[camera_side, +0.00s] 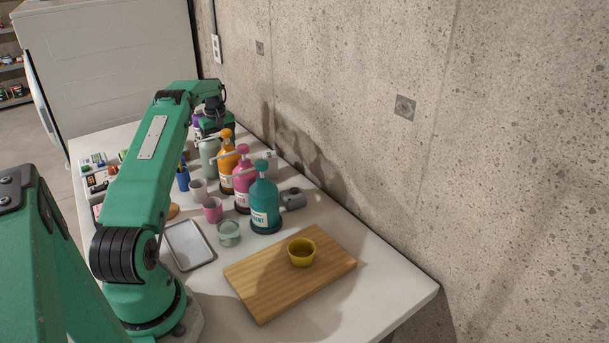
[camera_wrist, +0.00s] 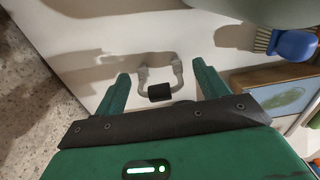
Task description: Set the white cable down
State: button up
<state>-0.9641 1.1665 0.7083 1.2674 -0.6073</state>
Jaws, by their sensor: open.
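The white cable (camera_wrist: 177,81) shows in the wrist view as a pale loop with a black block (camera_wrist: 159,92) on its near side. It appears to lie on the white table top, between and just beyond my fingertips. My gripper (camera_wrist: 163,82) is open, with one green finger on each side of the loop and a gap to both. In the side view my gripper (camera_side: 212,127) is at the far end of the table, behind the pump bottles. I cannot make out the cable there.
Orange (camera_side: 228,160), pink (camera_side: 243,181) and teal (camera_side: 265,205) pump bottles stand along the wall side. A cutting board (camera_side: 262,290) with a yellow bowl (camera_side: 301,252) is at the near end. A blue-handled brush (camera_wrist: 292,44) lies right of my gripper in the wrist view.

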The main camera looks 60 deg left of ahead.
notch_tip(320, 180, up, 12)
jog(key=shift+r, duration=0.1)
dwell(0.6)
dwell(0.5)
